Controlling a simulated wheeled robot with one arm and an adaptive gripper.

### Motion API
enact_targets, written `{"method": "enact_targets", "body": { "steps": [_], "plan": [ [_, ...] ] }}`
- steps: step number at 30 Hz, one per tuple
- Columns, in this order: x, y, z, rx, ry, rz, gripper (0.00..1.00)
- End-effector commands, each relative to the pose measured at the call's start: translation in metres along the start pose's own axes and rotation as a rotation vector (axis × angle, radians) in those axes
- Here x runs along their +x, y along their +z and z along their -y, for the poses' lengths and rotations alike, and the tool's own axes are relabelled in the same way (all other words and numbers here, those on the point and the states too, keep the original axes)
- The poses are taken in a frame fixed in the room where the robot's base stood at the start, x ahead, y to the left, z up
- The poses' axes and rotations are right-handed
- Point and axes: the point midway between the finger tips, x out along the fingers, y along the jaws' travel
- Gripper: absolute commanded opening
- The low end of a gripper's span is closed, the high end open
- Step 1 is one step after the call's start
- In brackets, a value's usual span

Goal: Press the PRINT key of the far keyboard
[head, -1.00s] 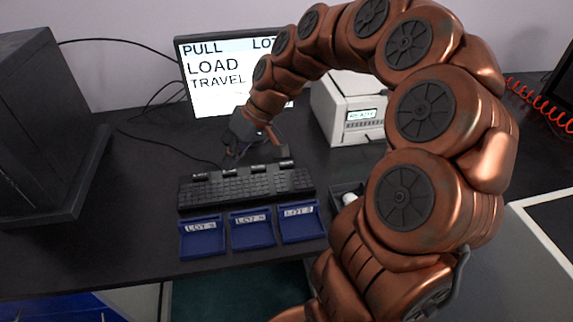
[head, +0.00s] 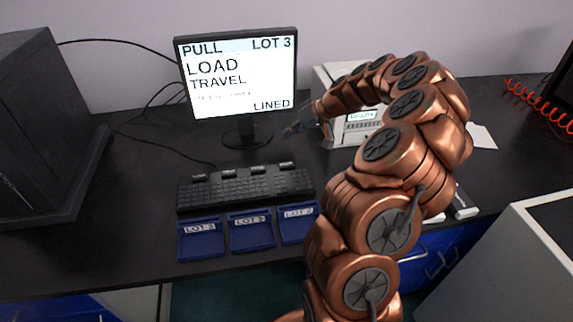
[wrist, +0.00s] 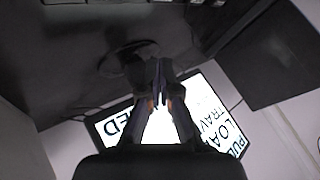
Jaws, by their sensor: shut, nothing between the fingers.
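A black keyboard (head: 246,188) lies on the dark desk in front of the monitor. Several raised, labelled keys (head: 229,172) line its back edge; their labels are too small to read, so I cannot tell which is PRINT. My gripper (head: 292,129) is beyond and to the right of the keyboard, beside the monitor stand, and touches no key that I can see. In the wrist view its fingers (wrist: 159,68) are together, with nothing between them.
The monitor (head: 238,75) shows PULL, LOT 3, LOAD, TRAVEL and LINED. Blue LOT trays (head: 251,231) line the keyboard's front. A white printer (head: 333,78) reading READY stands partly behind my arm. A dark cabinet (head: 45,120) stands left. The desk between cabinet and keyboard is mostly clear.

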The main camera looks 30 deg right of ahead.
Motion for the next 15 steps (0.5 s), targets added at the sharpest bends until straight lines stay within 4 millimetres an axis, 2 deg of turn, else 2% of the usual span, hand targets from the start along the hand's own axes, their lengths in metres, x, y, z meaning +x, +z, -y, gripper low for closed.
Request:
{"method": "enact_targets", "body": {
  "steps": [8,15],
  "plan": [
    [0.007,0.005,-0.004,0.002,-0.001,0.002,0.0],
    [0.026,0.019,-0.018,0.004,-0.001,0.003,0.0]
  ]
}}
